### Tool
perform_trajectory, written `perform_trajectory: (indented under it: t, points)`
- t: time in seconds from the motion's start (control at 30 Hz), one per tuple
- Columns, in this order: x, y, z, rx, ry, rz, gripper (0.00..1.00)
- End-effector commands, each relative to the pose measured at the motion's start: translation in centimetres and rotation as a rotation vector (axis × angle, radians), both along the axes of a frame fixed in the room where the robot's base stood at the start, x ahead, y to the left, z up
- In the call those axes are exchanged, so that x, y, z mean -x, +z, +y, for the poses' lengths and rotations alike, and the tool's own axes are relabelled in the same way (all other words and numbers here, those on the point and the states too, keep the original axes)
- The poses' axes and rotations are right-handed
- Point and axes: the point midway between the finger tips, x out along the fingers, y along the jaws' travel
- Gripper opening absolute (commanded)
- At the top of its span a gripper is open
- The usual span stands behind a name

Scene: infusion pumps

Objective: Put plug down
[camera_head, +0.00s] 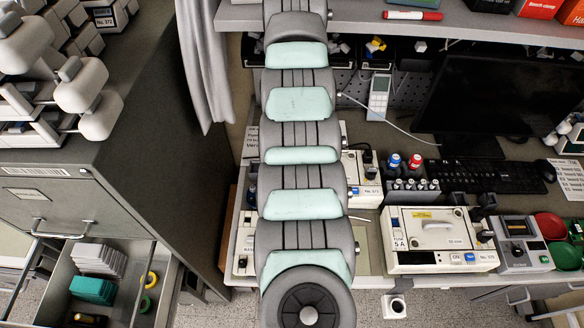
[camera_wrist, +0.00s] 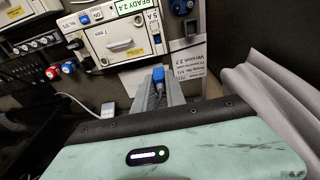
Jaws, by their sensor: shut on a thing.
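A blue plug (camera_wrist: 158,75) shows in the wrist view at the tips of my gripper (camera_wrist: 159,86). The grey fingers are shut on it, and it sits in front of the bench and the pump. A pump (camera_wrist: 120,40) with a green "READY 2.4" label stands just beyond, up and left of the plug. Whether the plug touches any surface is unclear. In the head view my arm covers the gripper and the plug. There, a white pump (camera_head: 440,238) stands on the bench right of my arm, and another pump (camera_head: 362,180) sits behind it.
A grey cabinet (camera_head: 120,190) with an open drawer (camera_head: 145,280) stands at left. A monitor (camera_head: 500,90), a keyboard (camera_head: 485,177) and red and blue caps (camera_head: 404,161) are on the bench at right. A grey curtain (camera_wrist: 265,95) hangs at the right in the wrist view.

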Motion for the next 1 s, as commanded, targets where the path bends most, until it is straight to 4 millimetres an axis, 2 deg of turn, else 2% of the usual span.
perform_trajectory:
  t: [0.03, 0.27, 0.37, 0.47, 0.8, 0.9, 1.0]
  points:
    - [0.0, -0.8, 0.3, 0.0, 0.0, 0.004, 0.0]
    - [0.3, -1.9, 0.1, 0.004, -0.006, 0.015, 0.0]
    - [0.3, -2.9, 0.1, 0.005, -0.006, 0.016, 0.0]
    - [0.4, -4.9, 0.1, 0.006, -0.005, 0.021, 0.0]
    - [0.5, -13.9, 0.1, 0.005, -0.005, 0.022, 0.0]
    - [0.5, -16.0, 0.1, 0.004, -0.005, 0.021, 0.0]
    - [0.4, -17.1, 0.1, 0.004, -0.006, 0.018, 0.0]
